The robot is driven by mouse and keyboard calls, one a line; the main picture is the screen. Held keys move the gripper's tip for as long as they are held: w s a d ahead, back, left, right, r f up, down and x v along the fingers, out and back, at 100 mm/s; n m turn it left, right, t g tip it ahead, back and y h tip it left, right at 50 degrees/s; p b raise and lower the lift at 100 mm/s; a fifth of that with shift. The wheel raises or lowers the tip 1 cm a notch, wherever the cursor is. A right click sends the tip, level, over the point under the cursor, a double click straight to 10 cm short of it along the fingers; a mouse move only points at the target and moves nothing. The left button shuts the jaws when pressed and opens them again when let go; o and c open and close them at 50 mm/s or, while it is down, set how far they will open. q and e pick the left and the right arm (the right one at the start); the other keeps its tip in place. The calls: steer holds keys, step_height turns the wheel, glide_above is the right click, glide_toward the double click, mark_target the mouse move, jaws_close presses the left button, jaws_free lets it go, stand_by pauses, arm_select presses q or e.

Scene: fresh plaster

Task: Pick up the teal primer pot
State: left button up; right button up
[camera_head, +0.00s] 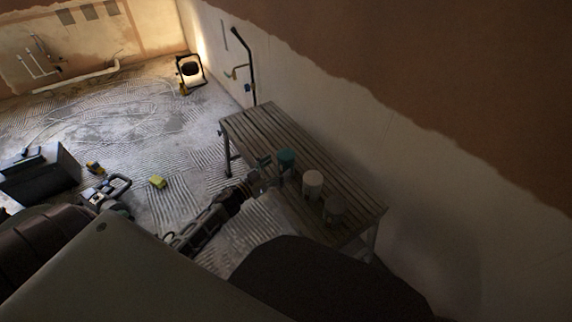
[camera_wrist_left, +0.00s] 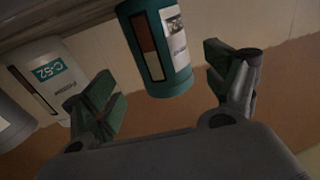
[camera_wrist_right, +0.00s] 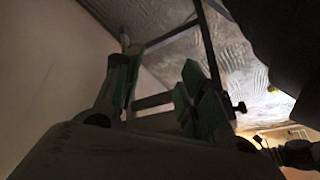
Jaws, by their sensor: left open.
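The teal primer pot (camera_head: 287,160) stands on a slatted wooden bench (camera_head: 262,122), near its front edge. My left gripper (camera_head: 267,172) is open beside the pot, on its near left side. In the left wrist view the teal pot (camera_wrist_left: 150,45) shows between the two spread fingers of the left gripper (camera_wrist_left: 168,92), toward their tips. I cannot tell whether a finger touches it. My right gripper (camera_wrist_right: 163,92) shows only in the right wrist view, with its fingers apart and nothing between them.
A white pot (camera_head: 312,184) and a greyer pot (camera_head: 333,210) stand close by on the bench. The white pot (camera_wrist_left: 45,72) is near the left finger in the left wrist view. A plastered wall (camera_head: 330,120) runs behind the bench. The bench's far end is clear.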

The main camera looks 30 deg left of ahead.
mark_target(279, 165)
arm_select(q)
steer(key=shift+w+d+b, duration=0.1)
steer(key=shift+w+b, duration=0.2)
steer(key=shift+w, duration=0.2)
steer(key=shift+b+x, duration=0.5)
steer(key=shift+x, duration=0.5)
steer(key=shift+b+x, duration=0.3)
steer(key=shift+x, duration=0.75)
arm_select(e)
steer(key=shift+t+y, duration=0.3)
steer(key=shift+t, duration=0.1)
steer(key=shift+w+a+f, duration=0.15)
steer(key=shift+a+f, duration=0.05)
steer(key=shift+f, duration=0.55)
steer(key=shift+w+a+f, duration=0.15)
steer(key=shift+a+f, duration=0.05)
steer(key=shift+f, duration=0.55)
steer(key=shift+w+a+f, duration=0.15)
steer(key=shift+a+f, duration=0.05)
steer(key=shift+f, duration=0.55)
arm_select(q)
steer(key=shift+w, duration=0.1)
steer(key=c, duration=1.4)
arm_select(e)
steer(key=shift+r, duration=0.1)
arm_select(q)
steer(key=shift+r, duration=0.15)
steer(key=shift+c, duration=0.2)
